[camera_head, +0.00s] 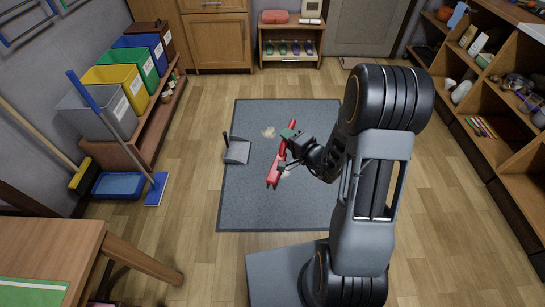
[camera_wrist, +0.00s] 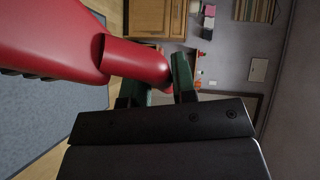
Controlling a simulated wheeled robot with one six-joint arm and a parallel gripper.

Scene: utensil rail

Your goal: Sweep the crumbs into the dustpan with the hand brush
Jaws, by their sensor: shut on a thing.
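A red hand brush (camera_head: 273,176) is held in my gripper (camera_head: 287,149) above the grey mat (camera_head: 245,205). The brush also shows large in the wrist view (camera_wrist: 50,38), its handle between the green fingers of my gripper (camera_wrist: 166,80). The grey dustpan (camera_head: 238,153) lies on the left part of the mat, left of the brush and apart from it. A pale patch of crumbs (camera_head: 268,132) lies on the mat beyond the brush. Another pale patch (camera_head: 286,173) shows beside the brush, partly hidden by it and my gripper. Whether the bristles touch the mat I cannot tell.
A shelf with several coloured bins (camera_head: 122,82) stands on the left. A blue mop (camera_head: 156,188) and a blue tray (camera_head: 118,185) are on the floor there. A wooden table (camera_head: 55,245) is at the lower left. Open shelves (camera_head: 480,110) line the right.

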